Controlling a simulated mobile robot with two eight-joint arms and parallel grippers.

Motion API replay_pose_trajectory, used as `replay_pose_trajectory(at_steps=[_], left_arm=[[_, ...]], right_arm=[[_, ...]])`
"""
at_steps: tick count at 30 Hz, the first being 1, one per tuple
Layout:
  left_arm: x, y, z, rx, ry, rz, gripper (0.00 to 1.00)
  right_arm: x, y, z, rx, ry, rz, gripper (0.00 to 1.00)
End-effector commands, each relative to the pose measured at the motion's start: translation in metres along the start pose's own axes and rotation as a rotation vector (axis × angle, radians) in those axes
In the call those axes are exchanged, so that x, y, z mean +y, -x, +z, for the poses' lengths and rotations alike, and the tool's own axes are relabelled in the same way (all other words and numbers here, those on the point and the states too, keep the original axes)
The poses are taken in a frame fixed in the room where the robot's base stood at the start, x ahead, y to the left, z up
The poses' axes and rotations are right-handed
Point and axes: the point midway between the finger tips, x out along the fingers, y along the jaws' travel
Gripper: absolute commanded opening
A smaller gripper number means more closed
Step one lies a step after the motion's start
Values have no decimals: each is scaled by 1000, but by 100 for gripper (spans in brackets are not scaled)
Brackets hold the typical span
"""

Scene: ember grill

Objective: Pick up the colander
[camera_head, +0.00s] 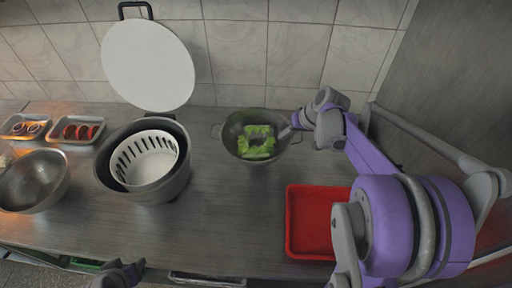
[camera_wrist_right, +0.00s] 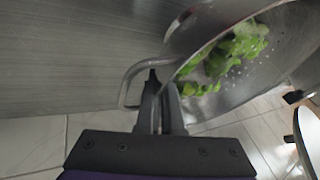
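The colander (camera_head: 232,151) is a grey metal bowl with small holes and loop handles, holding green leaves (camera_head: 257,141). It is at the back middle of the counter; I cannot tell whether it touches the counter. My right gripper (camera_head: 296,124) is at its right handle. In the right wrist view the fingers (camera_wrist_right: 162,88) are close together on the wire handle (camera_wrist_right: 127,88), beside the colander wall (camera_wrist_right: 240,90). My left gripper (camera_head: 122,274) is at the bottom edge of the head view, away from the colander; its fingers are not clear.
A red tray (camera_head: 305,247) lies in front of the colander to the right. A large pot (camera_head: 176,187) with a white basket (camera_head: 150,165) and raised round lid (camera_head: 148,64) stands left. A metal bowl (camera_head: 35,182) and two small trays are farther left. The counter's front middle is clear.

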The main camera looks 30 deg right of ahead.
Motion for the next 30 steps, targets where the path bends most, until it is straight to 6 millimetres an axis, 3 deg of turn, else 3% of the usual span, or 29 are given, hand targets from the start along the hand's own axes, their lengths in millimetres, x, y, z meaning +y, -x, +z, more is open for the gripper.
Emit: replay_pose_trajectory(at_steps=[23, 30], left_arm=[[0, 0, 0, 0, 0, 0, 50], [0, -2, 2, -3, 0, 0, 50]], right_arm=[[0, 1, 0, 0, 0, 1, 0], [-6, 13, -1, 0, 0, 0, 0]])
